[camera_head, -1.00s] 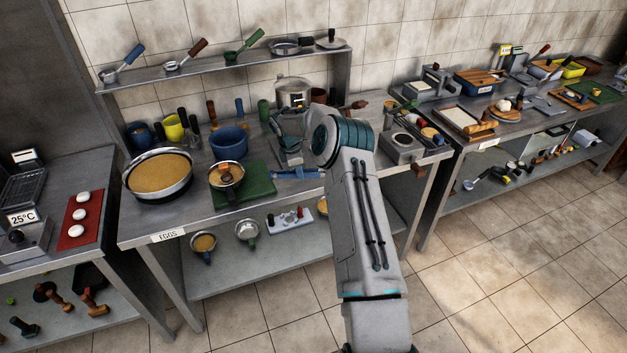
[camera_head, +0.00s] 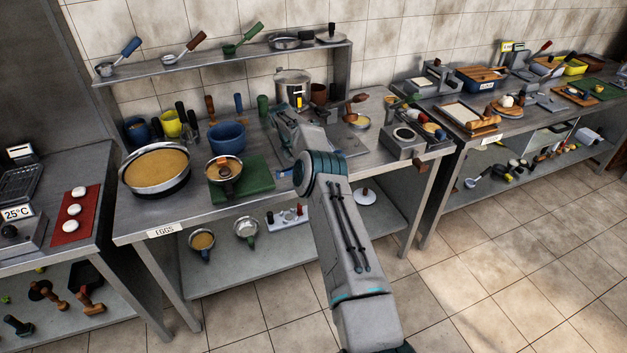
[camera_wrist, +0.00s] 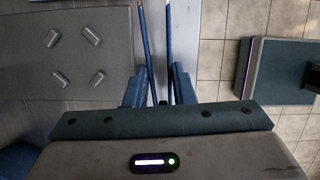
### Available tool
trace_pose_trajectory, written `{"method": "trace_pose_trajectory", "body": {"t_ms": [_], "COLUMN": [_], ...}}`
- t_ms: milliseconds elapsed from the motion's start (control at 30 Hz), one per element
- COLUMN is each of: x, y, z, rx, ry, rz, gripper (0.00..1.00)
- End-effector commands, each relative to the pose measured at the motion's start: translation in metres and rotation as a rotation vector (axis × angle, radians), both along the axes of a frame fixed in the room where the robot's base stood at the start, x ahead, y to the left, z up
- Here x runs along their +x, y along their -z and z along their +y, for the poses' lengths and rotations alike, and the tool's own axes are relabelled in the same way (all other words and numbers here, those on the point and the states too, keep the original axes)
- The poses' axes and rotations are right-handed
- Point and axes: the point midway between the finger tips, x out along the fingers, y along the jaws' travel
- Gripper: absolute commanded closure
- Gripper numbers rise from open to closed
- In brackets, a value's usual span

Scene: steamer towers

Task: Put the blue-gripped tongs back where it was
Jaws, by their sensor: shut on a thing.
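The blue-gripped tongs (camera_wrist: 146,42) show in the wrist view as two thin, nearly parallel blue arms running up to the top edge. My gripper (camera_wrist: 158,82) is shut on them, with one blue finger on each side. In the head view my arm hides most of the gripper and tongs. A small blue piece shows left of my arm at the counter's front edge, and I cannot tell which part it is.
A grey plate with raised pegs (camera_wrist: 75,55) lies left of the tongs. In the head view a green board (camera_head: 258,178) with a pan, a blue pot (camera_head: 228,137) and a large pan of yellow food (camera_head: 155,168) stand to the left. A steel pot (camera_head: 292,88) stands behind.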

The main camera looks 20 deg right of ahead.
Motion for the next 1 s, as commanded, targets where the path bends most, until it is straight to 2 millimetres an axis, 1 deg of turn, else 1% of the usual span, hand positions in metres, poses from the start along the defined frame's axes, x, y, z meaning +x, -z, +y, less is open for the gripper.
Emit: {"method": "trace_pose_trajectory", "body": {"t_ms": [33,133,467,1000], "x": [0.000,0.000,0.000,0.000], "y": [0.012,0.019,0.017,0.024], "z": [0.000,0.000,0.000,0.000], "rx": [-0.001,-0.002,-0.001,0.000], "ry": [0.000,0.000,0.001,0.001], "rz": [0.000,-0.001,-0.001,-0.001], "gripper": [0.94,0.94,0.94,0.94]}}
